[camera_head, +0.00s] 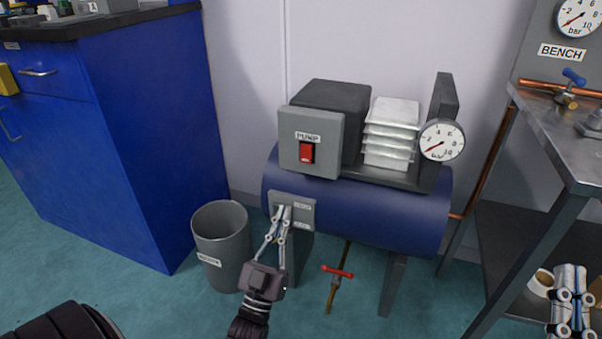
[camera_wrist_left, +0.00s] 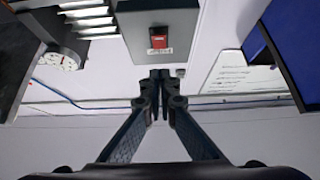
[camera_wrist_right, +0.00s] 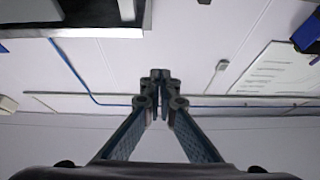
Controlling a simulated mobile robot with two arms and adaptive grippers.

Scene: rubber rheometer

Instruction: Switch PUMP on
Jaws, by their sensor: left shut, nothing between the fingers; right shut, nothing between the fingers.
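The PUMP box (camera_head: 311,141) is a grey switch box with a red rocker switch (camera_head: 307,152) under its label. It sits on top of a blue tank at the centre of the head view. My left gripper (camera_head: 284,210) is shut and empty, below the box and in front of the pale plate on the tank. In the left wrist view the red switch (camera_wrist_left: 159,39) shows upside down, beyond the shut fingertips (camera_wrist_left: 160,75). My right gripper (camera_head: 570,272) is at the lower right, shut and empty. Its shut fingertips show in the right wrist view (camera_wrist_right: 160,75).
A pressure gauge (camera_head: 441,140) and white ribbed block (camera_head: 391,133) stand beside the box. Below the blue tank (camera_head: 390,217) is a red-handled valve (camera_head: 337,272). A grey bin (camera_head: 222,246) and blue cabinet (camera_head: 120,130) stand left, a metal bench (camera_head: 570,140) right.

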